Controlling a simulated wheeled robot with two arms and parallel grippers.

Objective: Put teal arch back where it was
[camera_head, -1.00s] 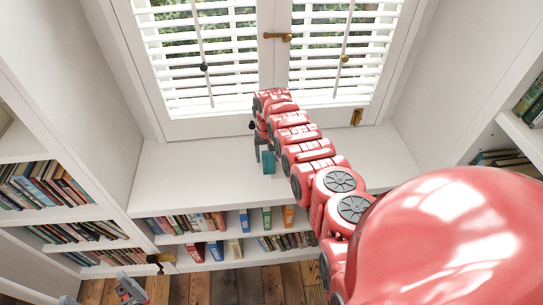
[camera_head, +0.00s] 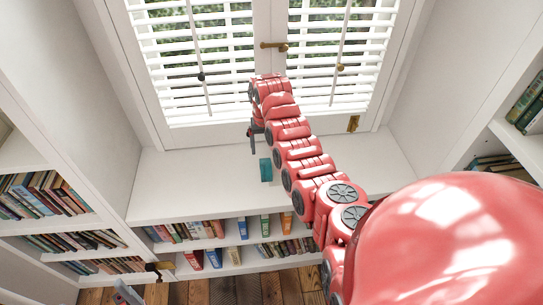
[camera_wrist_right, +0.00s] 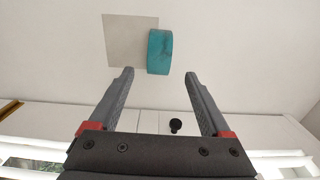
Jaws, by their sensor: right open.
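The teal arch (camera_head: 265,169) stands on the white window bench below the shutters. In the right wrist view the teal arch (camera_wrist_right: 160,52) shows as a block at the right edge of a pale grey-beige square patch (camera_wrist_right: 122,38), and seems to overlap that edge slightly.
The white bench (camera_head: 190,185) is otherwise clear. Shelves of books (camera_head: 190,228) lie below its front edge, with more bookshelves at left and right. The shuttered window (camera_head: 190,60) with brass handles closes the back. A small dark knob (camera_wrist_right: 175,126) shows between the fingers in the wrist view.

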